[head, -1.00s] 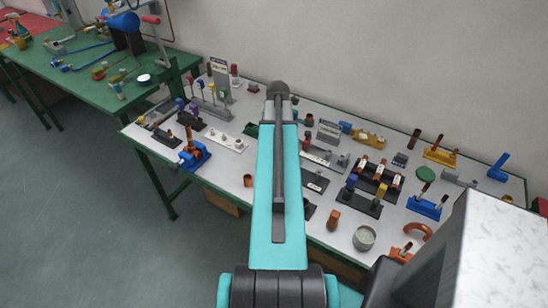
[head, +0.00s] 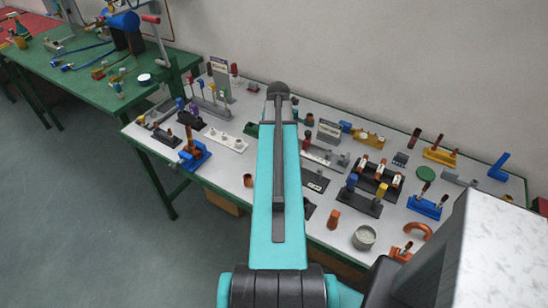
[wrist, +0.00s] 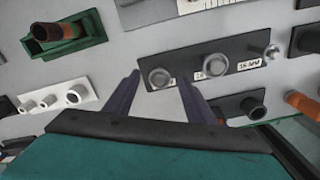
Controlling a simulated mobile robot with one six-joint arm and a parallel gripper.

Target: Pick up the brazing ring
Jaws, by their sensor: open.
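A dark plate (wrist: 236,58) with white labels lies on the light tabletop in the wrist view. It carries a grey ring-shaped piece (wrist: 160,78) at its left end, and a second round grey piece (wrist: 215,65) near its middle. I cannot tell from the labels which is the brazing ring. My gripper (wrist: 159,80) is open, with one dark finger on each side of the left ring and nothing held. The ring lies in line between the fingertips; how far below them it is, I cannot tell. In the head view my arm hides my gripper; part of a dark labelled plate (head: 315,180) shows beside it.
A green holder (wrist: 65,35) with a brown cylinder, a white strip (wrist: 52,97) with several small fittings and a dark block with a round piece (wrist: 250,105) lie close by. The table (head: 225,172) is crowded with racks and parts. A second green table (head: 95,85) stands left.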

